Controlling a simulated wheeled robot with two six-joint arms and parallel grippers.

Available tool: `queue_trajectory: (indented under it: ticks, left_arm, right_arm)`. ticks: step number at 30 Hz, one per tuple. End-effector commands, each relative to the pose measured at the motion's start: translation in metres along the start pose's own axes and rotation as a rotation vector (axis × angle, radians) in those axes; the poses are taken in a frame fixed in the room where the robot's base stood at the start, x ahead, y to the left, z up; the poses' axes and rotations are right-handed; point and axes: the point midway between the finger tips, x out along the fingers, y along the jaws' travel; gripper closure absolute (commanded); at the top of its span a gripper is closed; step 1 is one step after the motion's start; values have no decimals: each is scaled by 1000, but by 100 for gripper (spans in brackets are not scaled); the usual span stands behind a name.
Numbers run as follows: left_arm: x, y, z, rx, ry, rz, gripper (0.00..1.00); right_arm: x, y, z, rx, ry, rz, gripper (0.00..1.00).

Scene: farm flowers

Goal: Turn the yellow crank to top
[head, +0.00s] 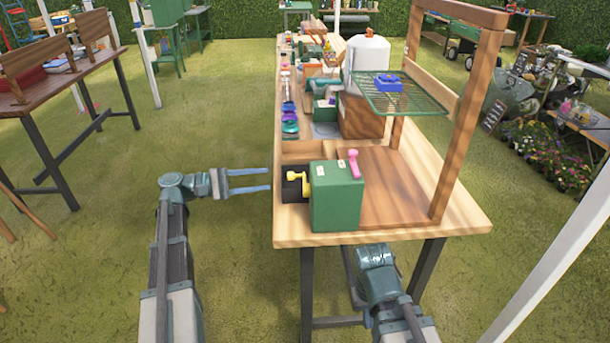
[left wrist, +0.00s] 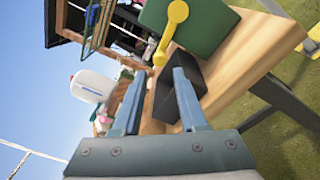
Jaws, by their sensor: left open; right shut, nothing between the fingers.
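The yellow crank (head: 298,180) sits on the left side of a green box (head: 337,200) at the near end of the wooden bench. In the left wrist view, the yellow crank (left wrist: 170,32) has a round end against the green box and a narrower end near my fingertips. My left gripper (head: 269,179) is open and empty, left of the crank, with its fingers pointing right toward it. In the left wrist view, the open fingers (left wrist: 159,73) have the crank's near end just beyond the gap between their tips. My right gripper is hidden below the bench top.
A pink crank (head: 354,164) stands on the green box. A dark open bin (head: 287,192) lies beside the yellow crank; it also shows in the left wrist view (left wrist: 178,93). A wooden frame (head: 462,125) with a green wire shelf (head: 415,98) rises at right.

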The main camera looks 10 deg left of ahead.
Motion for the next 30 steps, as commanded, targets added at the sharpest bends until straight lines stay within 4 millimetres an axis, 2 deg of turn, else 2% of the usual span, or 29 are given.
queue_trajectory:
  ticks: [9,15,22,30]
  left_arm:
    - [67,-1,1,0,-3,-2,58]
    - [99,-1,1,0,-2,-2,58]
    - [118,0,0,0,0,-1,58]
    - [121,0,0,0,0,0,58]
  right_arm:
    - [0,0,0,0,0,0,100]
    - [0,0,0,0,0,0,100]
    - [0,0,0,0,0,0,100]
    - [0,0,0,0,0,0,100]
